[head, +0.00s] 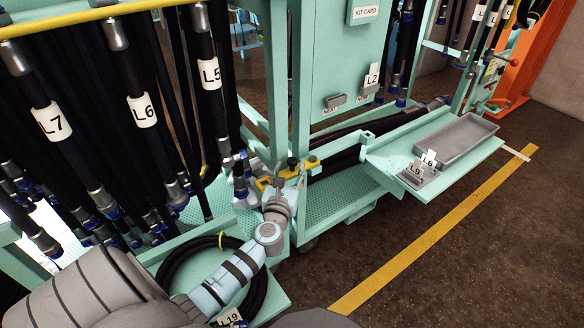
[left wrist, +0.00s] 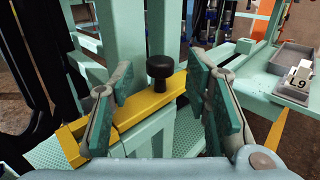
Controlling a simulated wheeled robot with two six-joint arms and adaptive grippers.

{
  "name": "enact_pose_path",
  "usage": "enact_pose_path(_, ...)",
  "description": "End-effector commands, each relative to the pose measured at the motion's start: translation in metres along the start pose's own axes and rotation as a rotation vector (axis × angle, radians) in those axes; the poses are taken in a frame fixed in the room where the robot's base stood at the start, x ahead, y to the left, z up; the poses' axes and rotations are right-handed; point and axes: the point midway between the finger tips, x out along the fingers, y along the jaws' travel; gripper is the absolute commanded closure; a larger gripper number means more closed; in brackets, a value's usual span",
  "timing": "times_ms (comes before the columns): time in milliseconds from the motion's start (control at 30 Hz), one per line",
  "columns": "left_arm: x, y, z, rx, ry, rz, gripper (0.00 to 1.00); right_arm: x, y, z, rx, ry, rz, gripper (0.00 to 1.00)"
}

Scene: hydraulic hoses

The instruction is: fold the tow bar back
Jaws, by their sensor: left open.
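The tow bar (head: 265,184) is a yellow bar low at the end of the teal cart, with a black knob (head: 292,162) on it. No contact with bar or knob can be made out. My right gripper is not in view.
Black hoses labelled L5, L6 and L7 hang at left. A coiled hose (head: 165,265) lies on a teal tray beside my left arm. A teal shelf (head: 390,165) with a grey tray (head: 455,140) juts out right. A teal post (left wrist: 120,35) rises behind the bar. Floor beyond the yellow line is clear.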

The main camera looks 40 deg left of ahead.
Motion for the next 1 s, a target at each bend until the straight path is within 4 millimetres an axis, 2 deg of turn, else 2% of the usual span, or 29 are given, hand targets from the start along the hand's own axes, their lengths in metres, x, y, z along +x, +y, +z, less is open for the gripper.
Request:
enact_pose_path(100,0.018,0.000,-0.002,0.001,0.000,0.000,0.56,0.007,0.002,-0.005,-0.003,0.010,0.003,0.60)
enact_pose_path(200,0.025,-0.001,-0.001,0.002,0.000,-0.001,0.56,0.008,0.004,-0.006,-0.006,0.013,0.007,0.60)
enact_pose_path(467,0.027,-0.001,0.000,0.002,0.000,-0.002,0.56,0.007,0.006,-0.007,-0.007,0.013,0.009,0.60)
enact_pose_path(767,0.026,-0.001,-0.001,0.002,0.000,-0.002,1.00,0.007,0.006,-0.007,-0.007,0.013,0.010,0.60)
enact_pose_path(1000,0.026,-0.001,-0.001,0.003,0.001,0.000,1.00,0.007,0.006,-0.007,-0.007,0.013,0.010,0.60)
